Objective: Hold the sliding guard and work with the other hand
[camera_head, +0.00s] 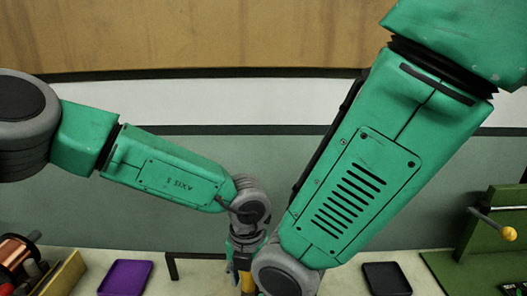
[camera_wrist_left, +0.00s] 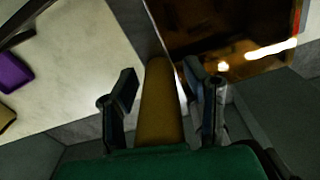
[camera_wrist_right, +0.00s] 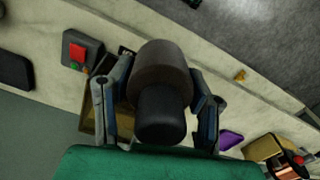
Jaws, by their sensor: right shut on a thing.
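My left gripper (camera_wrist_left: 160,82) has its fingers on either side of a yellow-brown bar (camera_wrist_left: 161,110); whether they press on it I cannot tell. In the head view my left gripper (camera_head: 241,272) is at the bottom centre, partly cut off. A see-through amber panel (camera_wrist_left: 225,35), which looks like the sliding guard, is beside the bar in the left wrist view. My right gripper (camera_wrist_right: 160,95) is shut on a dark grey stepped cylinder (camera_wrist_right: 160,116) with a wider brownish far part. In the head view my right gripper is out of sight beyond the forearm.
A purple tray (camera_head: 125,277) and a copper spool (camera_head: 15,250) are at left. A black tray (camera_head: 386,278) and a green stand with a yellow knob (camera_head: 506,233) are at right. The right wrist view shows a red-button box (camera_wrist_right: 79,51). My right forearm hides the middle.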

